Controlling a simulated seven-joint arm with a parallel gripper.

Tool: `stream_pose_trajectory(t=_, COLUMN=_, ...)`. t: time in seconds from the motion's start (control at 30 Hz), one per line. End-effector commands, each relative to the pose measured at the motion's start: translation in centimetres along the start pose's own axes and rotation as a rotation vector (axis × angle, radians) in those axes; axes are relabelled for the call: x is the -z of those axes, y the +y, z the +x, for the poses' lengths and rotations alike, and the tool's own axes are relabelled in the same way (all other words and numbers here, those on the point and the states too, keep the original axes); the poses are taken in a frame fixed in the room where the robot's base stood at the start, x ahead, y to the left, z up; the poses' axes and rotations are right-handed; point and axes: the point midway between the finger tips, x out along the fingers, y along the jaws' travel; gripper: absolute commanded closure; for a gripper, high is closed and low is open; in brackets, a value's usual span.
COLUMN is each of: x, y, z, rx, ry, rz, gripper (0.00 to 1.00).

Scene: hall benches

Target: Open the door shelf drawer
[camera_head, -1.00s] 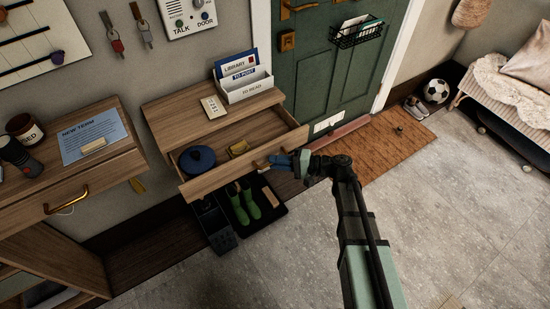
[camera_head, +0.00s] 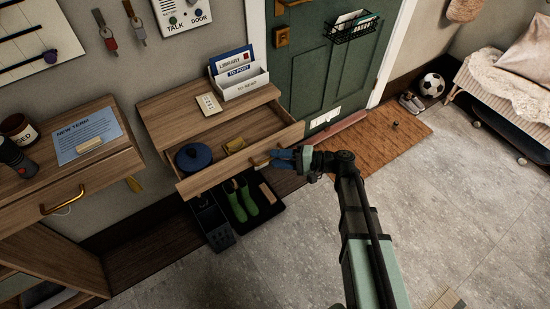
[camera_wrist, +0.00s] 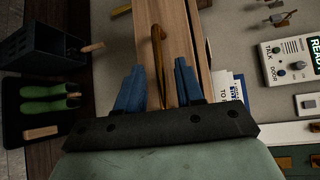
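The door shelf drawer (camera_head: 238,168) is pulled well out of the wooden shelf (camera_head: 170,105) left of the green door. In the wrist view the brass handle (camera_wrist: 157,45) stands between the two blue fingers of my gripper (camera_wrist: 160,82). Gaps show on both sides of the handle, so the fingers are open around it, not closed on it.
A letter holder (camera_head: 243,84) stands on the shelf. Green boots (camera_head: 242,200) sit in a black tray below the drawer. Another cabinet with a brass handle (camera_head: 62,200) is at left. A doormat (camera_head: 385,145) lies by the door.

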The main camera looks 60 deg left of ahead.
Motion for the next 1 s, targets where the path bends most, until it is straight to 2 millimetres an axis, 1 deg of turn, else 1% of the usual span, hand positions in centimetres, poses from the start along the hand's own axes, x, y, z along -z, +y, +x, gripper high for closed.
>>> stream_pose_trajectory(t=0.03, x=0.0, y=0.0, z=-0.9, rx=0.000, ry=0.002, rz=0.000, gripper=0.63)
stream_pose_trajectory(t=0.3, x=0.0, y=0.0, z=-5.7, rx=0.000, ry=0.002, rz=0.000, gripper=0.63)
stream_pose_trajectory(t=0.5, x=0.0, y=0.0, z=-8.8, rx=0.000, ry=0.002, rz=0.000, gripper=0.63)
stream_pose_trajectory(t=0.6, x=0.0, y=0.0, z=-10.1, rx=0.000, ry=0.001, rz=0.000, gripper=0.63)
stream_pose_trajectory(t=0.8, x=0.0, y=0.0, z=-11.6, rx=-0.001, ry=-0.001, rz=0.000, gripper=0.63)
stream_pose_trajectory(t=1.0, x=-0.1, y=0.0, z=-11.9, rx=-0.001, ry=-0.001, rz=0.000, gripper=0.63)
